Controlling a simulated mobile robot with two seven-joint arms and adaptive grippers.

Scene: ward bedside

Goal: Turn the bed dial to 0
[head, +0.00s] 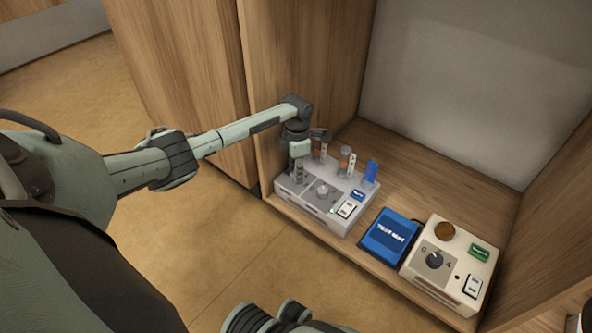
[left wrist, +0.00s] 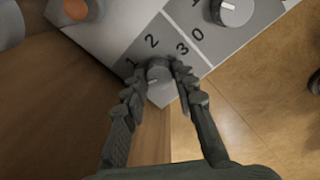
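A pale grey control box (head: 335,222) stands at the left of the wooden shelf. My left gripper (head: 297,180) points down over its left end and hides the dial there. In the left wrist view a small grey dial (left wrist: 158,73) sits between the two fingertips of my left gripper (left wrist: 159,76), which appear closed on its sides. The numbers 1, 2 and 3 show around it; its pointer is hard to read. A second dial (head: 322,190) on the same box also shows in the left wrist view (left wrist: 232,10), with a 0 near it.
A blue box (head: 388,237) with white lettering lies right of the control box. A cream box (head: 452,262) with a dark dial (head: 434,260) marked 0 and 4 stands farther right. Wooden walls flank the shelf.

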